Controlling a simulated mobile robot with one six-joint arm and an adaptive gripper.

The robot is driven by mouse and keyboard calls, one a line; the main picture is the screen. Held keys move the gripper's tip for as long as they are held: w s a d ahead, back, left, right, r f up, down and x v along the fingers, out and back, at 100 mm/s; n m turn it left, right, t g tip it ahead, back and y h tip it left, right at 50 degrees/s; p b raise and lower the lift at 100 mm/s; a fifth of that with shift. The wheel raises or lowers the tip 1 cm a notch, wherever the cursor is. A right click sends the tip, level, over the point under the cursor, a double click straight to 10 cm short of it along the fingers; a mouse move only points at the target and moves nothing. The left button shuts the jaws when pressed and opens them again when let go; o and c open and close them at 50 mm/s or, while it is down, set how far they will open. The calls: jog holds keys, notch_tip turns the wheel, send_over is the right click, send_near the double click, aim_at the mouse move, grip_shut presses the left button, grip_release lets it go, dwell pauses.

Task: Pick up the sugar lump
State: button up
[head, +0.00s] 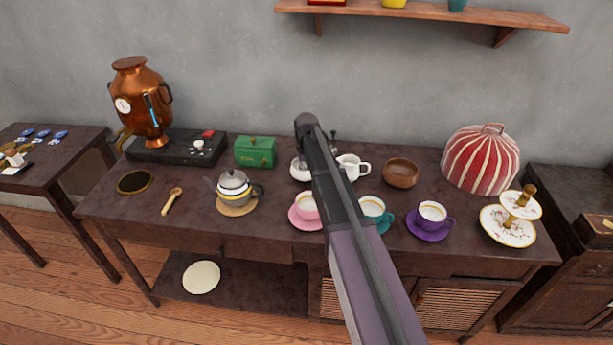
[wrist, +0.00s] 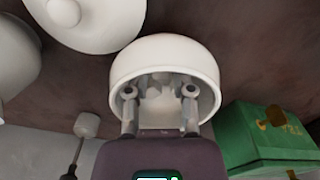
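A white sugar bowl (head: 298,171) stands on the table in the head view, partly hidden behind my arm. In the wrist view the same bowl (wrist: 165,52) fills the middle, its open mouth facing the camera. Pale lumps (wrist: 158,88) show dimly inside it; I cannot tell single sugar lumps apart. My gripper (wrist: 160,91) has its two fingertips at the bowl's mouth, spread apart, one on each side of the pale lumps. Nothing is clearly held between them. In the head view the fingers are hidden by my arm.
A green box (head: 255,152) stands left of the bowl, a white jug (head: 352,167) right of it. A pink cup (head: 306,207), teal cup (head: 374,210) and purple cup (head: 432,215) stand in front. The teapot (head: 234,186) is at the front left, a wooden bowl (head: 401,173) at the right.

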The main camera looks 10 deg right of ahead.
dwell(0.3)
jog(key=c, duration=0.3)
jog(key=shift+r, duration=0.2)
notch_tip(320, 180, up, 10)
jog(key=p, duration=1)
jog(key=shift+f, duration=0.2)
dwell(0.8)
